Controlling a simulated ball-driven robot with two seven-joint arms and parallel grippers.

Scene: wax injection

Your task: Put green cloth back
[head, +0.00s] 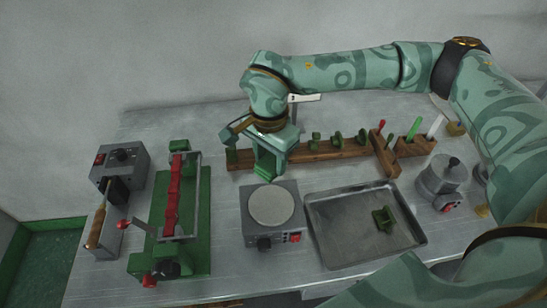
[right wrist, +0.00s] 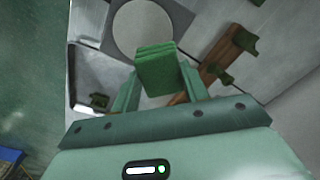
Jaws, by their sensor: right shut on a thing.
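The green cloth (right wrist: 158,72) is a folded, layered green block between the fingers of my right gripper (right wrist: 160,85) in the right wrist view. In the head view my right gripper (head: 268,170) points down over the left part of the wooden rack, just behind the hot plate, and is shut on the cloth. The cloth is largely hidden by the fingers there, and I cannot tell whether it touches the rack or table. My left gripper is not in view.
The wooden rack (head: 325,154) carries several green pieces and coloured tools. In front are the hot plate (head: 270,204) and a metal tray (head: 330,256) with a green piece (head: 383,219). A green-based red clamp (head: 173,200) and grey box (head: 120,163) stand left; a metal pot (head: 442,182) right.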

